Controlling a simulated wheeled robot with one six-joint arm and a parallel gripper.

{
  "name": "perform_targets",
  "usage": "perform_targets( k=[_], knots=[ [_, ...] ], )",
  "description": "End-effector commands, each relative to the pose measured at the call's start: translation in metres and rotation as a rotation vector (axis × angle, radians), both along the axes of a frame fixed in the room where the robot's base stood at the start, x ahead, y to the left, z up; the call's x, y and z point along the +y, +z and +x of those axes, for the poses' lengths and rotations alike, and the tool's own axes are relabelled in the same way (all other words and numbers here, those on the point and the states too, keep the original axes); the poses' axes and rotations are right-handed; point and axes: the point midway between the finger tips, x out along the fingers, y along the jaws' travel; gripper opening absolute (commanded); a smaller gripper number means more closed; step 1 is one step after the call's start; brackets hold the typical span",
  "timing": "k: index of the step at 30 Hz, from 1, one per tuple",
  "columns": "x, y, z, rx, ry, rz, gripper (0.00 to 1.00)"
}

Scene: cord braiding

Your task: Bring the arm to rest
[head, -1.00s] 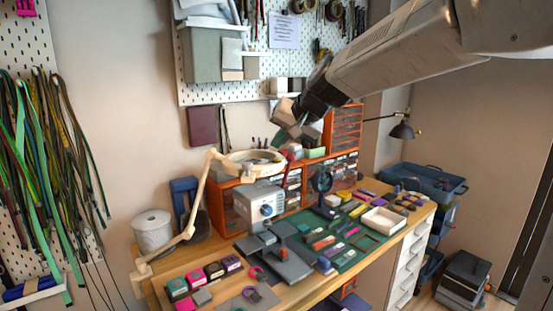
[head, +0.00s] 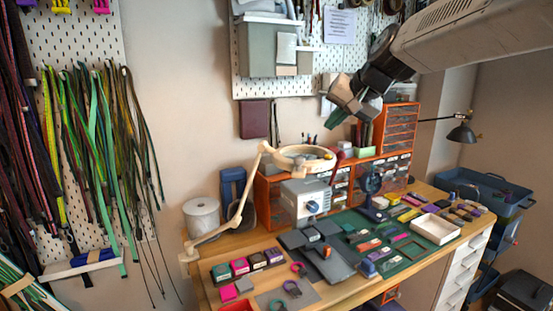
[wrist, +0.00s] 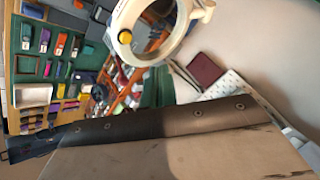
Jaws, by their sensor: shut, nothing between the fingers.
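My gripper (head: 345,103) shows in the head view at upper right, at the end of my arm, raised above the workbench and in front of the pegboard. It is shut and empty, held apart from everything on the bench. In the wrist view a broad worn tan and dark surface, most likely part of my own gripper, fills the lower middle. The fingertips cannot be made out clearly there.
The workbench (head: 262,246) carries a ring magnifier lamp (head: 303,158), a green cutting mat (head: 408,262), a white tray (head: 436,229) and orange drawer units (head: 397,128). Cords (head: 92,150) hang on the left pegboard. The ring lamp (wrist: 125,14) looms close in the wrist view.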

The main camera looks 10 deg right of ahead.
Motion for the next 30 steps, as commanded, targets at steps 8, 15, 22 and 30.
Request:
perform_targets(
  k=[8,15,22,30],
  knots=[
    [-0.004,-0.09,-0.122,0.303,0.144,-0.161,0.0],
    [-0.02,-0.155,-0.289,0.538,0.275,-0.363,0.0],
    [-0.03,-0.182,-0.362,0.569,0.31,-0.461,0.0],
    [-0.029,-0.177,-0.366,0.529,0.309,-0.467,0.0]
  ],
)
